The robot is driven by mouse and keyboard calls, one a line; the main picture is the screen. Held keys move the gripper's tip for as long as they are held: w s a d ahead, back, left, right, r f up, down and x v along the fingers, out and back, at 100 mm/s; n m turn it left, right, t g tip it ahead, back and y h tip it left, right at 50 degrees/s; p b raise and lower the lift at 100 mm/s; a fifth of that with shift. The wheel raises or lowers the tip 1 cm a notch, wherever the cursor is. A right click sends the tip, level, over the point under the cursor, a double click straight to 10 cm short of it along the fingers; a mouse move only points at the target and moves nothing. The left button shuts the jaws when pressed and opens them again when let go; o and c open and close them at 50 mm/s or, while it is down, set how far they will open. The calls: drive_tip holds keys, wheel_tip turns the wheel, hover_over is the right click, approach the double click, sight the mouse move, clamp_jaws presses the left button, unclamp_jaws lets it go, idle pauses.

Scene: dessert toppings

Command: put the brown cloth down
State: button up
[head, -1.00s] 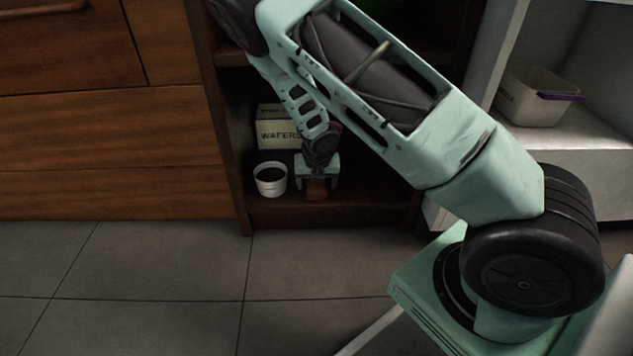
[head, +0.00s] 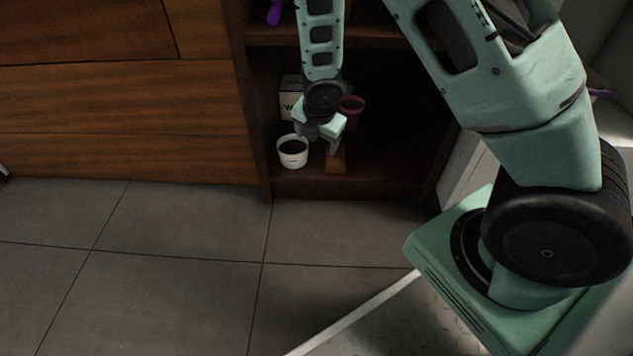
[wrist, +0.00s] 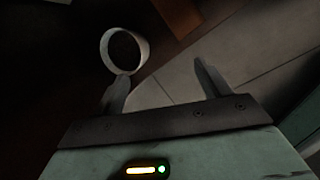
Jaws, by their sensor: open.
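The brown cloth (head: 336,161) is a small orange-brown piece on the bottom shelf of the dark cabinet, near its front edge. My gripper (head: 324,143) is inside the cabinet, tilted, just above and left of the cloth. Its fingers stand apart and hold nothing in the wrist view (wrist: 160,72). Whether a finger still touches the cloth I cannot tell.
A white cup (head: 292,151) with dark contents stands left of the cloth; it also shows near one fingertip in the wrist view (wrist: 106,48). A pale box (head: 289,103) and a maroon cup (head: 351,106) are behind. The shelf's right side looks clear.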

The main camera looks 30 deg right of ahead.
drive_tip(key=s+a+r+m+y, duration=0.1)
drive_tip(key=s+a+r+m, duration=0.75)
drive_tip(key=a+r, duration=0.2)
drive_tip(key=s+a+r+m+g, duration=0.1)
drive_tip(key=s+a+r+m, duration=0.2)
drive_tip(key=s, duration=0.6)
drive_tip(key=s+a+r+m+g+y, duration=0.1)
drive_tip(key=s+a+r+m, duration=0.3)
drive_tip(key=s, duration=0.6)
drive_tip(key=shift+s+a+r+g, duration=0.15)
drive_tip(key=shift+r+g, duration=0.15)
drive_tip(key=shift+g, duration=0.4)
drive_tip(key=shift+m, duration=0.25)
wheel_tip(320, 180, up, 56)
drive_tip(key=p, duration=5.6)
drive_tip(key=shift+r, duration=0.15)
drive_tip(key=shift+o, duration=0.4)
